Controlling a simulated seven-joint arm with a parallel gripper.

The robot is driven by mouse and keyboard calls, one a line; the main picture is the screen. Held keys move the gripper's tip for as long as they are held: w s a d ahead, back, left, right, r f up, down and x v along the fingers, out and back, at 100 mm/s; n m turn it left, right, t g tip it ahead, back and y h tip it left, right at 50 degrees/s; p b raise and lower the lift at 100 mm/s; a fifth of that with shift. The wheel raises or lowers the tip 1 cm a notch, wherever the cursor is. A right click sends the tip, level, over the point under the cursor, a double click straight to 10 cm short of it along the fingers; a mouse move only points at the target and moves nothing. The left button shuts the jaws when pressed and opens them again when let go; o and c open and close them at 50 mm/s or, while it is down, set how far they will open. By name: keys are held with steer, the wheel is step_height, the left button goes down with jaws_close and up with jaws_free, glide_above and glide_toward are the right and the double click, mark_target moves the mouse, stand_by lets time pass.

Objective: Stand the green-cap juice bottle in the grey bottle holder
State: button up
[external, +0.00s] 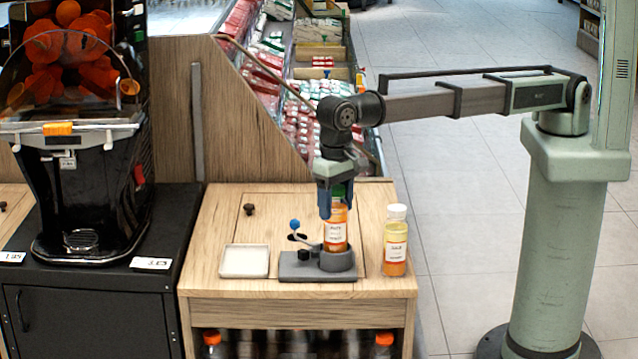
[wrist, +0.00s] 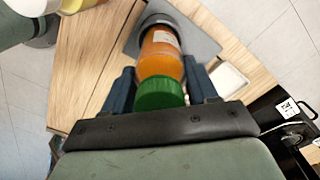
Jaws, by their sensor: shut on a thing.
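The green-cap juice bottle (external: 335,230) holds orange juice and has a white label. It stands upright, with its lower end at the ring of the grey bottle holder (external: 337,262). Whether its base rests fully inside is hidden by the ring. My gripper (external: 337,205) is shut on the bottle near its top, from above. In the wrist view the green cap (wrist: 160,93) sits between my blue fingers, and the bottle's lower end meets the grey holder (wrist: 197,40). The holder has a lever with a blue knob (external: 295,225) on its left.
A white-cap bottle (external: 396,240) stands close on the right of the holder. A white square tray (external: 245,261) lies to the left, with a small dark knob (external: 249,209) behind it. A black orange juicer (external: 85,170) stands farther left. The wooden counter's back is mostly clear.

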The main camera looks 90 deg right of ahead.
steer(key=shift+f, duration=1.2)
steer(key=o, duration=1.4)
step_height(320, 180, up, 13)
steer(key=shift+f, duration=0.2)
